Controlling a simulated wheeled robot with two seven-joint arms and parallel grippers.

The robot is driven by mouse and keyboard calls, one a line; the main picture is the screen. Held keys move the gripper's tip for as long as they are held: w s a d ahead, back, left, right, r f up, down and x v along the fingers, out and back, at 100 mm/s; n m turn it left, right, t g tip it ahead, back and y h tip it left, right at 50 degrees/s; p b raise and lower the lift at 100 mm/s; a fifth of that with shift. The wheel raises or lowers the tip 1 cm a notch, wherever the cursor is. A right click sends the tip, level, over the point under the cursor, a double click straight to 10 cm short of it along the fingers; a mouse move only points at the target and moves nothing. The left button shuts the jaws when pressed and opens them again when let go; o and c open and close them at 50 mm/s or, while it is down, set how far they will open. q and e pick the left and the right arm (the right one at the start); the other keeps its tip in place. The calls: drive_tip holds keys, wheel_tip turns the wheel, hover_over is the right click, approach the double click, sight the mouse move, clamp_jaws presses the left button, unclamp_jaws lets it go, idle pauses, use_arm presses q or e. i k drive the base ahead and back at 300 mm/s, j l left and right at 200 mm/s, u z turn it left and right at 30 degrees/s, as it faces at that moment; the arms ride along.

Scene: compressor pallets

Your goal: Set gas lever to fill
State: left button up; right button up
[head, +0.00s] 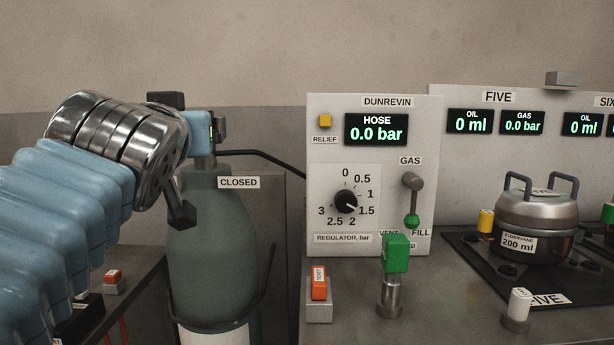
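The gas lever (412,203) is on the front of the DUNREVIN panel (432,130), under the GAS label. It has a grey pivot and a green knob and hangs almost straight down, between the VENT label (388,233) on the left and the FILL label (421,233) on the right. A green block on a post partly covers the labels below it. My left gripper (181,207) is at the left, in front of the gas bottle and well away from the lever. My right gripper is not in view.
The display (376,129) reads HOSE 0.0 bar. A regulator dial (346,201) sits left of the lever. The green block (396,254) stands in front of the panel, beside an orange switch (319,284). The gas bottle (205,245) carries a CLOSED tag (238,183). A metal pot (537,222) stands right.

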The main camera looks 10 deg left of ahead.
sight(412, 180)
drive_tip(key=k+l, duration=0.3)
drive_tip(key=k, duration=0.15)
drive_tip(key=k+l, duration=0.25)
drive_tip(key=k, duration=0.25)
